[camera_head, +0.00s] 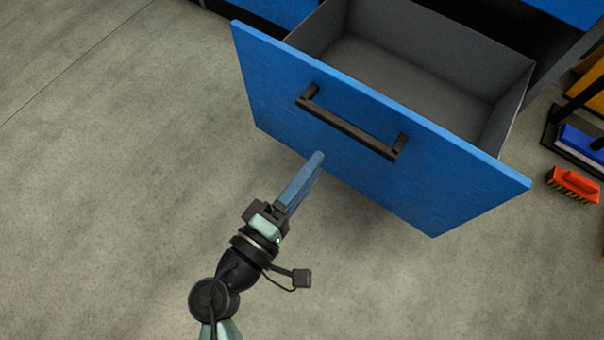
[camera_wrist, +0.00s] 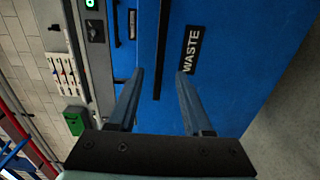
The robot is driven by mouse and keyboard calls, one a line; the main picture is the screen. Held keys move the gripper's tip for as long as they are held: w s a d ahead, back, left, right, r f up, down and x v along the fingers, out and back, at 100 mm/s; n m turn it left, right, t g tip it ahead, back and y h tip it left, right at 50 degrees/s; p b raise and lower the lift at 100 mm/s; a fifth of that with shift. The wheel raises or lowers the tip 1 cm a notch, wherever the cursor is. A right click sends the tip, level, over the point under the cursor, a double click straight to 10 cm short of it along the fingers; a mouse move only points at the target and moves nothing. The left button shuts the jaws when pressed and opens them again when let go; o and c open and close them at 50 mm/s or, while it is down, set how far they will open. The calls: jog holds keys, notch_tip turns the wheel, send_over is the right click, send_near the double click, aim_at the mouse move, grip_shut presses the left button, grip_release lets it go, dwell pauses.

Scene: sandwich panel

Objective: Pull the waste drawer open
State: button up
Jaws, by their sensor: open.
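The waste drawer (camera_head: 280,85) stands pulled out, its blue front facing me and its empty-looking grey inside visible from above. Its black bar handle (camera_head: 345,130) is on the front; in the wrist view, the handle (camera_wrist: 163,45) runs upright in the picture. The WASTE label (camera_wrist: 190,50) is on the blue front beside it. My gripper (camera_head: 318,157) is open, with its blue-grey fingers pointing at the drawer front. In the head view it appears below the handle and off it, holding nothing. In the wrist view the handle lies in line between the two fingers (camera_wrist: 160,73).
An orange brush-like object (camera_head: 574,185) lies on the floor right of the drawer, near a dark-framed stand with blue and yellow items (camera_head: 585,135). The grey concrete floor (camera_head: 110,170) is clear on the left and in front.

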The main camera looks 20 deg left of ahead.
jog(key=shift+v, duration=1.2)
